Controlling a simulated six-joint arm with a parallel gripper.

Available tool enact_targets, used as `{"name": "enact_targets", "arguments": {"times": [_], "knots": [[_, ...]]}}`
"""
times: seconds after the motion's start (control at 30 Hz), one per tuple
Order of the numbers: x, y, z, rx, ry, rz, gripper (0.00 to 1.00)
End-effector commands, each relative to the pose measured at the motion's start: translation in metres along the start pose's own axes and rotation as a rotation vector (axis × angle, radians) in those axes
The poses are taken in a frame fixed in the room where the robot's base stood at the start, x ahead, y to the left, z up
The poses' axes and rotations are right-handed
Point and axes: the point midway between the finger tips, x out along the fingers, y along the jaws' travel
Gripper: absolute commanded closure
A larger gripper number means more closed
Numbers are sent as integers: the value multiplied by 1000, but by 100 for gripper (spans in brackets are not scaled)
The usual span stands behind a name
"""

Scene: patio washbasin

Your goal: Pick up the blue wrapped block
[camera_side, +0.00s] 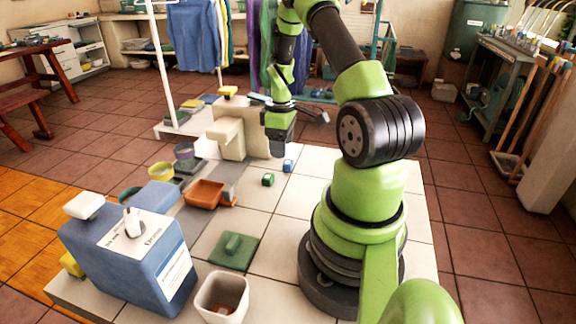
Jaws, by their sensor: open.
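The small blue wrapped block (288,165) sits on the pale tiled top, just right of centre. It has a lighter patch on it. My gripper (280,148) hangs pointing down, in the picture just above and slightly left of the blue block. It is open, and I see nothing held in it. Its fingers are dark and small here, and I cannot tell its exact height over the tiles. The blue block shows in full and appears apart from the gripper. A small green block (268,180) lies left of and nearer than the blue one.
A beige stepped block (228,138) stands behind and left of my gripper. Tiles around the small blocks are clear.

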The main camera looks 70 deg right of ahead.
Motion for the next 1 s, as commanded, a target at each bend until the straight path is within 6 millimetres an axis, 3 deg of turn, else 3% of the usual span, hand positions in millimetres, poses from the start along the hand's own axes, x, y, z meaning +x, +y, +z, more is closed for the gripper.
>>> {"name": "enact_targets", "arguments": {"times": [0.3,0.63,0.87,1.0], "knots": [[44,4,5,-1,-1,-3,38],[51,5,4,-1,1,1,38],[51,5,4,-1,1,0,89],[51,5,4,-1,1,0,92]]}}
